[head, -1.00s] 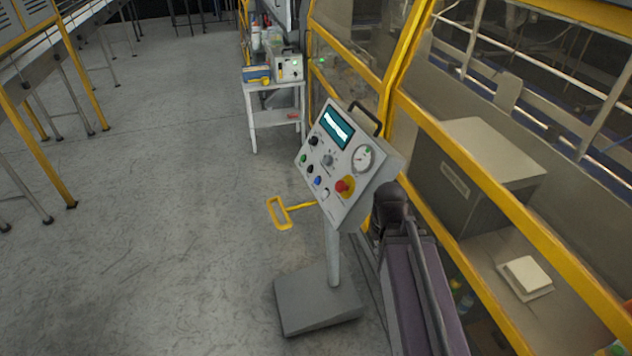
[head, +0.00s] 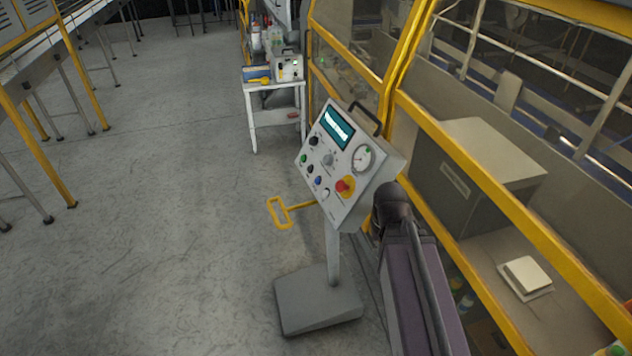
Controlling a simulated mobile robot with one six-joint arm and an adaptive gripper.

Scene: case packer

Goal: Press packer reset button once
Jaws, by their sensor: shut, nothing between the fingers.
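A tilted grey control panel (head: 345,207) stands on a post in the middle of the head view. Its face has a lit screen (head: 336,128), a round gauge (head: 362,158) and a red stop knob on yellow (head: 344,186). Down its left side are a green button (head: 303,159), a black button (head: 309,169), a blue button (head: 318,180) and a white button (head: 325,192). The labels are too small to read, so I cannot tell which is the reset button. My arm reaches up just right of the panel; my gripper does not show.
The panel's post stands on a grey foot plate (head: 318,310). The yellow-framed packer guard (head: 480,175) runs close along the right. A small white table (head: 273,86) stands behind. The floor (head: 160,200) at left is clear.

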